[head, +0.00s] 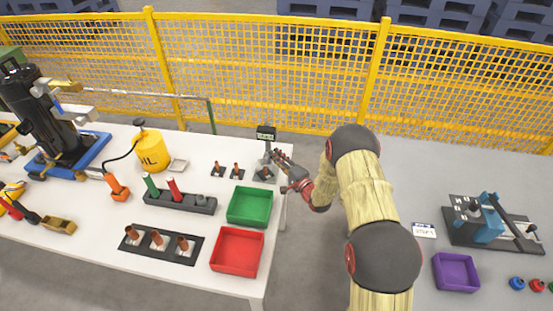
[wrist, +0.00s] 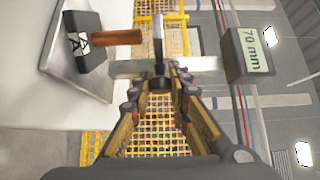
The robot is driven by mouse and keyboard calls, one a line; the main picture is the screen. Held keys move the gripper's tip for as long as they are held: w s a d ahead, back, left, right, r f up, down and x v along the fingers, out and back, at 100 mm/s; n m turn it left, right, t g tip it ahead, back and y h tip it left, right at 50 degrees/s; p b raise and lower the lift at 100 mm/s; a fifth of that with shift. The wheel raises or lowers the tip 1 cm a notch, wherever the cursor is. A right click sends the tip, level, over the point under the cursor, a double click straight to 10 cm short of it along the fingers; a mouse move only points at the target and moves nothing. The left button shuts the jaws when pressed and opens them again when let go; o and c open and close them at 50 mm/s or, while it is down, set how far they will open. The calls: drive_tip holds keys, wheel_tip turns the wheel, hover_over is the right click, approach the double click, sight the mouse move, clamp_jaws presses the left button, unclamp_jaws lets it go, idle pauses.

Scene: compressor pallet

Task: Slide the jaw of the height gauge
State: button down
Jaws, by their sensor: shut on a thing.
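The height gauge (head: 265,151) stands at the right edge of the white table in the head view, with a dark display on top. In the wrist view it lies sideways: its plate-like base is at the left, its pale column (wrist: 203,64) runs across, and its display (wrist: 247,53) reads "70 mm". The grey jaw (wrist: 158,32) sticks out from the column. A copper pin (wrist: 115,38) on a black block points toward the jaw, with a small gap between them. My gripper (wrist: 158,84) is shut on the jaw; the fingertips partly hide the grip. My gripper also shows in the head view (head: 281,157).
A green tray (head: 232,220) and a red tray (head: 219,268) stand in front of the gauge. Two small copper pins (head: 227,169) on black blocks stand to its left. A yellow mesh fence (head: 270,75) runs behind. A purple tray (head: 456,287) lies on the grey surface at right.

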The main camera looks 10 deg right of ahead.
wheel_tip(320, 180, up, 3)
drive_tip(key=shift+f+p, duration=0.1)
drive_tip(key=shift+p, duration=0.45)
drive_tip(key=shift+w, duration=0.1)
drive_tip(key=c, duration=1.6)
unclamp_jaws()
drive_tip(key=shift+c, duration=0.2)
drive_tip(key=v, duration=1.2)
drive_tip(key=shift+n, duration=0.3)
